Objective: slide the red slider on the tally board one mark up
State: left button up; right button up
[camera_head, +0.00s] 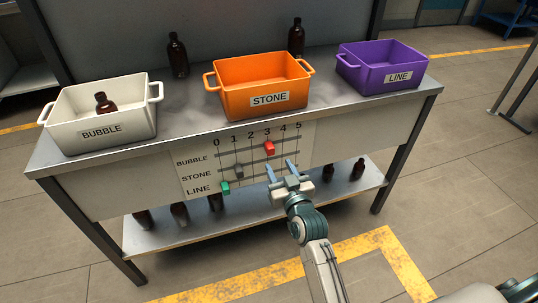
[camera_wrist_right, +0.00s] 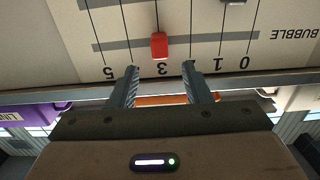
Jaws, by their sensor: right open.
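The tally board (camera_head: 246,160) is on the bench front, with rows BUBBLE, STONE and LINE and marks 0 to 5. The red slider (camera_head: 269,148) sits on the BUBBLE row at mark 3. In the right wrist view the red slider (camera_wrist_right: 159,46) appears upside down with the board, near the 3. A grey slider (camera_head: 239,171) is on the STONE row near mark 1, and a green slider (camera_head: 224,188) is on the LINE row near 0. My right gripper (camera_head: 280,168) is open and empty, below the red slider in the head view. My left gripper is out of view.
On the bench top stand a white BUBBLE crate (camera_head: 101,144) with an amber bottle (camera_head: 104,103) inside, an orange STONE crate (camera_head: 235,104) and a purple LINE crate (camera_head: 378,80). Two bottles stand behind them. Several bottles are on the lower shelf (camera_head: 250,220).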

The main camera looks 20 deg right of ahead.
aim_at(272, 152)
jog(key=w, duration=0.7)
jog(key=shift+w+a, duration=0.1)
jog(key=shift+w, duration=0.15)
jog(key=shift+c, duration=0.4)
